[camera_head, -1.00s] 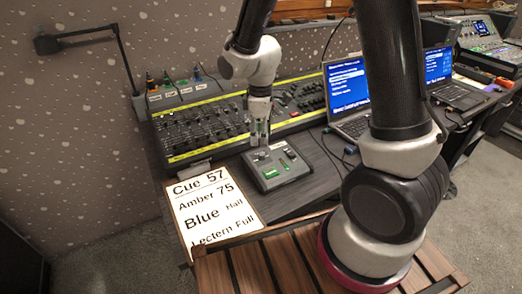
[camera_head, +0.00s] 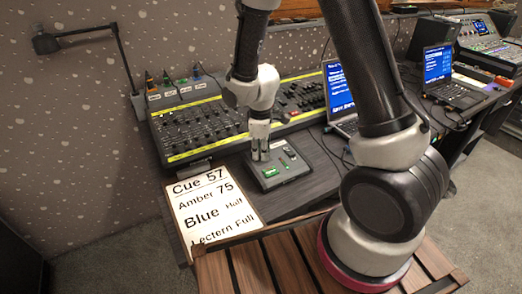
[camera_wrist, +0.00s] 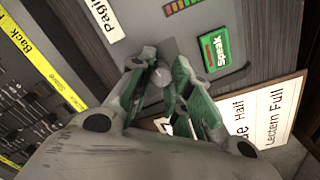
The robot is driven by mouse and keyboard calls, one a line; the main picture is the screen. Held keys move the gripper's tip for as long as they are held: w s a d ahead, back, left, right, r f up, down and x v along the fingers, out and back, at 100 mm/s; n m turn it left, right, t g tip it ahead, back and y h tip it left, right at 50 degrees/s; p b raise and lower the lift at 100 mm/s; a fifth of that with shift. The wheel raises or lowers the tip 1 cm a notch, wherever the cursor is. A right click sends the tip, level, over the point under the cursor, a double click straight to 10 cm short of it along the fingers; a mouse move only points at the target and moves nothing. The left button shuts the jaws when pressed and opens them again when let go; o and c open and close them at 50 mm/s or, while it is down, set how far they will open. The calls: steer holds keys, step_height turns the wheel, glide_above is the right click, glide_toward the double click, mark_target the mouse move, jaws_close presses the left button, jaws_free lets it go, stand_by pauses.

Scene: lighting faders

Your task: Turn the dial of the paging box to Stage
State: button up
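The paging box (camera_head: 284,176) is a small grey box with a green button on the table, below the lighting desk. In the wrist view its face shows a green "Speak" button (camera_wrist: 215,52) and part of a "Paging" label (camera_wrist: 102,18). My gripper (camera_head: 260,157) points down over the box's left part. In the wrist view the tips of my gripper (camera_wrist: 161,65) stand on either side of a grey dial (camera_wrist: 162,76). The gap at the tips is narrow, and I cannot tell if the fingers press on the dial. The dial's position labels are mostly hidden by the fingers.
The fader desk (camera_head: 195,130) is behind, with laptops (camera_head: 340,92) to the right. Some bare table lies right of the box.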

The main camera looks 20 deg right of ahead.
jaws_close()
steer(key=shift+m, duration=0.6)
steer(key=o, duration=0.8)
jaws_free()
step_height(320, 180, up, 12)
steer(key=shift+s, duration=0.2)
steer(key=shift+a, duration=0.1)
